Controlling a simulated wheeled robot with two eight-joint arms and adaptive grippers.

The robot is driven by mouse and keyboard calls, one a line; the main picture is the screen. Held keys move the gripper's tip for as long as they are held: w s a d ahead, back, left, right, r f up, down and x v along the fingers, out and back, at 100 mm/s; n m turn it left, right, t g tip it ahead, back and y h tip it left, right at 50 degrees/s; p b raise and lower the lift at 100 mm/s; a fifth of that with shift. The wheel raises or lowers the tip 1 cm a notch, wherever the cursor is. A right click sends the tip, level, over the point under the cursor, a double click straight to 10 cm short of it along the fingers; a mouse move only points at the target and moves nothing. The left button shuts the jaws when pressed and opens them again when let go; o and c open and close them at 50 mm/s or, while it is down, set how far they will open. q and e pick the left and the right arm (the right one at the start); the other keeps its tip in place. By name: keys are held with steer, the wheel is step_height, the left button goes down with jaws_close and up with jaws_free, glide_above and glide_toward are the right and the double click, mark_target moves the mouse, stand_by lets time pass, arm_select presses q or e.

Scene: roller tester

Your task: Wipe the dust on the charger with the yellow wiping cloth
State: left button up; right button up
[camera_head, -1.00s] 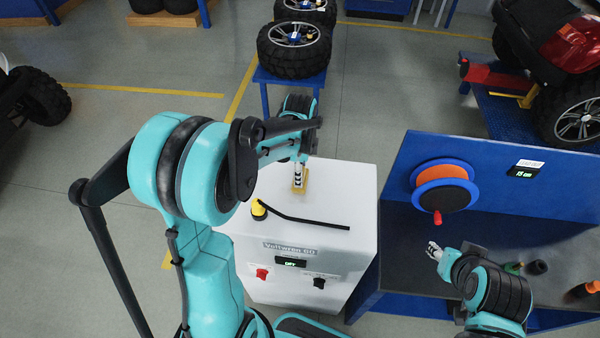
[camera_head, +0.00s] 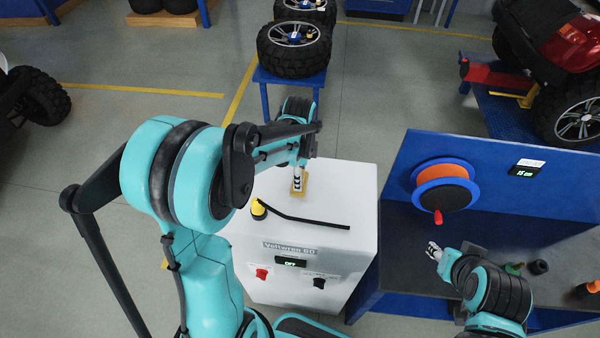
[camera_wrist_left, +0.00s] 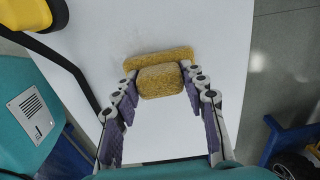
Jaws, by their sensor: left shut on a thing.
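The charger (camera_head: 347,188) is a white box in the middle of the head view, with a flat top. The yellow wiping cloth (camera_head: 304,188) lies on the back part of that top. My left gripper (camera_head: 297,186) points down and is shut on the cloth. In the left wrist view, the cloth (camera_wrist_left: 158,80) is bunched between the fingertips, with a strip sticking out beyond them against the white top. Dust is too faint to make out clearly. My right gripper (camera_head: 434,251) is empty, with its fingers apart, over the dark bench at the right.
A black cable or rod with a yellow-and-black end (camera_head: 259,209) lies across the charger top in front of the cloth. A blue bench (camera_head: 470,235) with an orange reel (camera_head: 442,188) stands at the right. A tyre (camera_head: 294,48) on a blue stand is behind.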

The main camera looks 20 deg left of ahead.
arm_select(q)
steer(key=shift+s+d, duration=0.1)
steer(key=shift+s, duration=0.25)
steer(key=shift+s+d+f, duration=0.1)
steer(key=shift+s+d, duration=0.1)
steer(key=shift+s, duration=0.5)
steer(key=shift+w+a, duration=0.25)
steer(key=shift+w, duration=0.65)
steer(key=shift+w+a+b, duration=0.2)
steer(key=shift+w+b, duration=0.35)
steer(key=shift+w, duration=0.05)
steer(key=shift+s+d, duration=0.2)
steer(key=shift+s, duration=0.3)
steer(key=shift+s+d, duration=0.2)
steer(key=shift+s, duration=0.8)
steer(key=shift+w+a, duration=0.2)
steer(key=shift+w, duration=0.75)
steer(key=shift+w+a, duration=0.2)
steer(key=shift+w, duration=0.5)
steer(key=shift+s+d+b, duration=0.25)
steer(key=shift+s+b, duration=0.05)
steer(key=shift+s, duration=0.65)
steer(key=shift+s+d, duration=0.2)
steer(key=shift+s, duration=0.55)
steer(key=shift+w+a, duration=0.25)
steer(key=shift+w, duration=0.65)
steer(key=shift+w+a, duration=0.2)
steer(key=shift+w, duration=0.5)
